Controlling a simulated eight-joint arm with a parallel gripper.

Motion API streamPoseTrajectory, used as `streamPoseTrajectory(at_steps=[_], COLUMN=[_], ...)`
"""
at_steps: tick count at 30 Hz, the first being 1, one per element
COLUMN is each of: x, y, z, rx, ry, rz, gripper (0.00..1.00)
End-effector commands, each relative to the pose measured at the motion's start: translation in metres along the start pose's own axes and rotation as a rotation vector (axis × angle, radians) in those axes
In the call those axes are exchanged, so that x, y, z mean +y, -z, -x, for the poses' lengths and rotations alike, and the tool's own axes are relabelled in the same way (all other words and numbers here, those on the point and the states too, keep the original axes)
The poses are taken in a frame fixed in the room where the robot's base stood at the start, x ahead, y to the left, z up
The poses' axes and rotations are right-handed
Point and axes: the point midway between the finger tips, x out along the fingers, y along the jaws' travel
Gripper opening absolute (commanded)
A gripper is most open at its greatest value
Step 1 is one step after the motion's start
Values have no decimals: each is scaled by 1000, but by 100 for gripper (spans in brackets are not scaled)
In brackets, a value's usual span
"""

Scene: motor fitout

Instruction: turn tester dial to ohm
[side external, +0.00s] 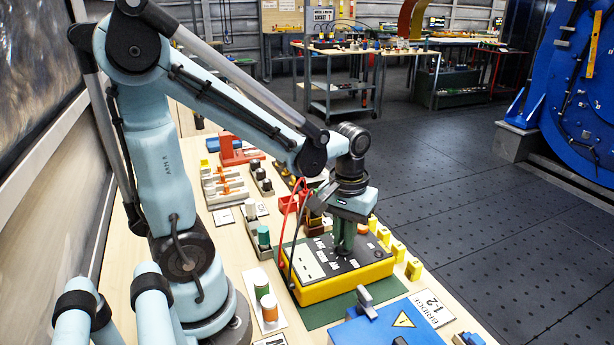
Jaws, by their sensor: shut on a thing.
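The tester (306,263) is a yellow box with a black top panel and white markings, lying on a green mat (325,311). A red lead (287,212) and a black lead rise from its left part. My gripper (343,252) points straight down over the panel, its green fingers closed on the dark dial (342,256). The fingers cover most of the dial, so its pointer cannot be read. The panel's labels are too small to read from here.
Yellow blocks (398,249) stand along the tester's right side. A blue box (392,324) with a warning triangle and a "BRIDGE 1-2" card (431,308) are in front. Green and orange cylinders (268,308) stand at left. Small parts crowd the bench behind.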

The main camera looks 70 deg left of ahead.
Motion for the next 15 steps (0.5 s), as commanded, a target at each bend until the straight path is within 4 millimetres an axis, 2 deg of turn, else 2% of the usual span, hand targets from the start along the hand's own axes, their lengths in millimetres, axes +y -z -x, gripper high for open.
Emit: streamPoseTrajectory(at_steps=[15], x=[0], y=[0], z=[0], rx=[-1], ry=[0], rz=[328], gripper=[0])
